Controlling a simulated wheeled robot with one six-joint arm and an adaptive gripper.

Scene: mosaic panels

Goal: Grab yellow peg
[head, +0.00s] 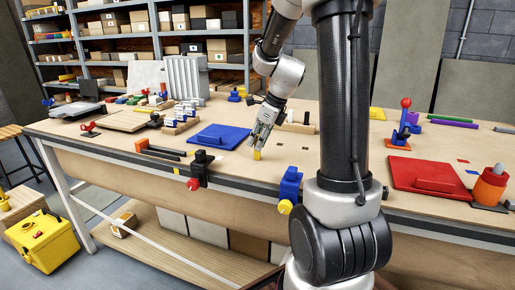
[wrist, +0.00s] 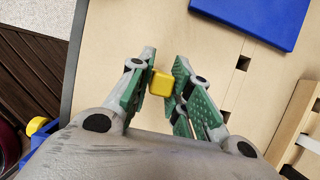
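The yellow peg (head: 257,154) is a small block with rounded edges at the front middle of the workbench top. In the wrist view the yellow peg (wrist: 161,83) lies between my two green-padded fingertips. My gripper (head: 263,138) points down at the bench from above the peg. The peg's lower end is hidden in the wrist view. In the head view it appears at bench level, and I cannot tell whether it is lifted.
A blue panel (head: 219,136) lies just left of my gripper. Clamps with a red knob (head: 193,184) and a blue body (head: 290,185) stand on the front edge. A red panel (head: 426,176) lies at right. Wooden blocks (head: 299,125) sit behind.

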